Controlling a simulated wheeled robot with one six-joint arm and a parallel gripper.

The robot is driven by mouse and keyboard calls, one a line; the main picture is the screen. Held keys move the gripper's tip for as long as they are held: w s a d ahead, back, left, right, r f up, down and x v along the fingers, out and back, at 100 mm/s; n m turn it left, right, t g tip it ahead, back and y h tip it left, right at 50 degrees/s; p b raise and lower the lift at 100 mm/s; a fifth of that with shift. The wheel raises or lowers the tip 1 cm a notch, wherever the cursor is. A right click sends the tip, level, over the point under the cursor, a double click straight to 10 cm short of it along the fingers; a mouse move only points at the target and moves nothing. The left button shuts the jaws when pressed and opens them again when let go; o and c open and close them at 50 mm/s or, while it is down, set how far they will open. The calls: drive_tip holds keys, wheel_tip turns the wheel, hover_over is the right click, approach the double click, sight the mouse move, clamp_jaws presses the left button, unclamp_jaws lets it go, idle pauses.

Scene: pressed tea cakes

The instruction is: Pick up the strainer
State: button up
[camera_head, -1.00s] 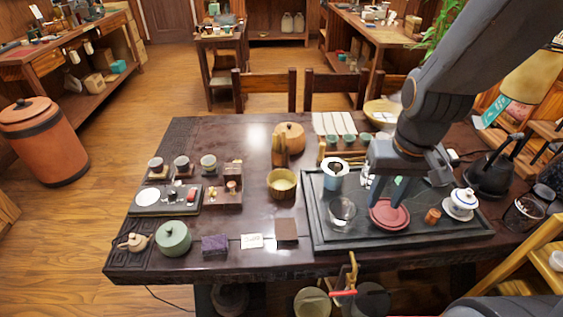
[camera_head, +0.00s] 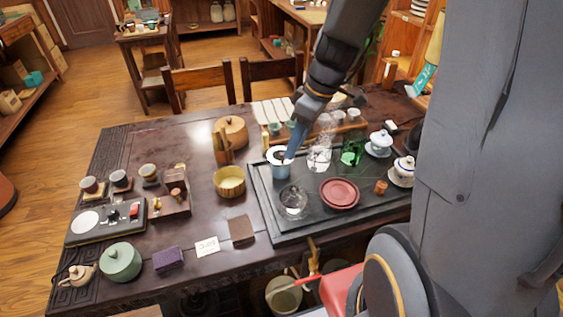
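The strainer (camera_head: 277,153) shows as a pale round rim with a dark middle, on top of a light blue and white cup (camera_head: 280,170) at the left part of the black tea tray (camera_head: 265,205). My gripper (camera_head: 289,157) reaches down from above, with its blue fingers at the right side of the strainer. The fingers overlap in this view, so the gap between them is hidden. I cannot tell whether they touch the strainer or hold it.
A glass pitcher (camera_head: 293,201) and a dark red dish (camera_head: 339,194) stand in front on the tray. Clear glassware (camera_head: 319,158) and a green glass (camera_head: 353,150) are to the right. A wooden bowl (camera_head: 229,181) is left of the tray.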

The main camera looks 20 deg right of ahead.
sight(281, 158)
drive_tip(key=shift+w+a+f+n+t+y+p, duration=0.15)
drive_tip(key=shift+w+f+n+p, duration=0.35)
drive_tip(key=shift+w+f, duration=0.55)
drive_tip(key=shift+w+a+f+n+t+y+p, duration=0.1)
drive_tip(key=shift+w+a+f+n+y+p, duration=0.2)
drive_tip(key=shift+w+f+n, duration=0.7)
drive_tip(key=shift+w+a+f+n+t+y+p, duration=0.15)
drive_tip(key=shift+w+f+p, duration=0.4)
drive_tip(key=shift+f, duration=1)
drive_tip(key=shift+w, duration=0.1)
clamp_jaws()
